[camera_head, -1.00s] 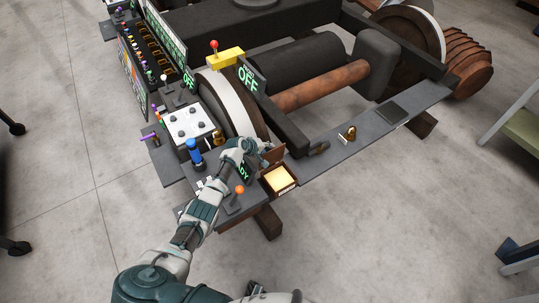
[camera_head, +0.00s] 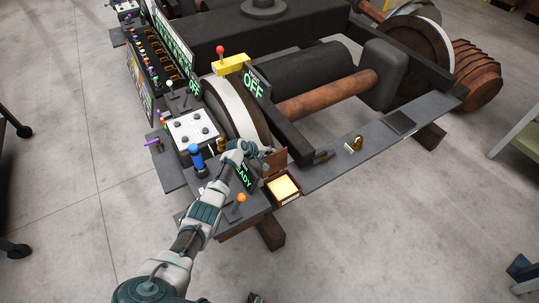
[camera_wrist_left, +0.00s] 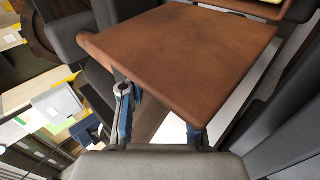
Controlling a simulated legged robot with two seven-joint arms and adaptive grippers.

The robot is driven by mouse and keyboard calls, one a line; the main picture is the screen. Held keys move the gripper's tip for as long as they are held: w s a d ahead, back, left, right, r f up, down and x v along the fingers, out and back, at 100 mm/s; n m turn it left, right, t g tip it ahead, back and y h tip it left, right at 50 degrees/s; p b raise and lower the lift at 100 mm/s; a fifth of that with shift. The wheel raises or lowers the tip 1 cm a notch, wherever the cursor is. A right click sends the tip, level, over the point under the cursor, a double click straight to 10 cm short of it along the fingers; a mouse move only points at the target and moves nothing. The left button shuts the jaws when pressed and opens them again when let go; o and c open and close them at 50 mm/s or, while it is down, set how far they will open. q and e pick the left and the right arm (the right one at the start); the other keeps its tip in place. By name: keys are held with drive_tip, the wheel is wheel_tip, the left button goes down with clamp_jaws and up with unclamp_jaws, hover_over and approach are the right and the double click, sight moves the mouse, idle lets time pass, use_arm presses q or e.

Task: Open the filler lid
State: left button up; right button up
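The filler lid (camera_head: 275,160) is a brown plate standing raised at the back edge of a small brown filler box (camera_head: 283,200). The box top is open and its pale yellow inside shows. My left gripper (camera_head: 257,148) is at the lid's upper left side, behind it as seen from the head. In the left wrist view the lid (camera_wrist_left: 190,50) fills the upper middle, with the two gripper fingers (camera_wrist_left: 160,117) apart at its near edge. Whether they touch the lid is not clear. My right gripper cannot be made out.
An orange-knobbed lever (camera_head: 241,198) and a READY sign (camera_head: 244,178) stand left of the box, close to my left forearm. A blue-topped handle (camera_head: 196,157) is farther left. A brass padlock (camera_head: 357,143) lies on the shelf to the right.

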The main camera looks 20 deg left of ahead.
use_arm(q)
drive_tip(key=o, duration=0.4)
drive_tip(key=shift+f, duration=0.1)
drive_tip(key=shift+c, duration=0.2)
drive_tip(key=shift+a, duration=0.1)
drive_tip(key=v, duration=1.2)
